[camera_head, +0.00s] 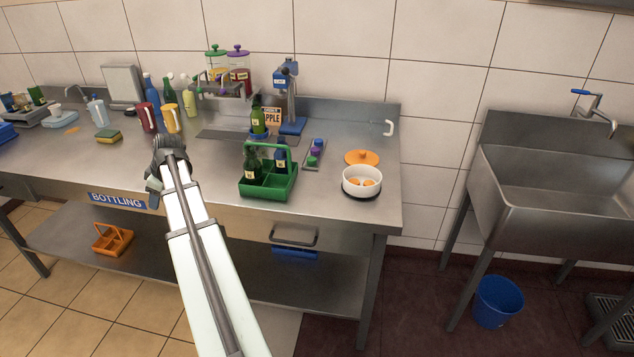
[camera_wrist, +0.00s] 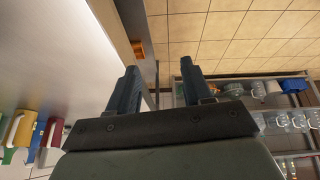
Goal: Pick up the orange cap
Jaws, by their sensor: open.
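A flat orange lid with a knob (camera_head: 362,157) lies on the steel table at its right part, behind a white pot (camera_head: 361,193). Small orange pieces (camera_head: 367,182) show inside the pot; I cannot tell whether they are caps. A small tray (camera_head: 307,166) left of the pot holds blue, purple and green caps, and no orange one is visible there. My gripper (camera_wrist: 158,68) is open and empty in the wrist view, its two fingers apart. In the head view, the arm's end is above the table's front edge, well left of the pot and lid.
A green crate (camera_head: 268,190) with bottles stands between my arm and the pot. Red and yellow mugs (camera_head: 170,120) stand behind the arm's end. A blue press (camera_head: 291,125) is at the back. An orange carrier (camera_head: 113,240) sits on the lower shelf.

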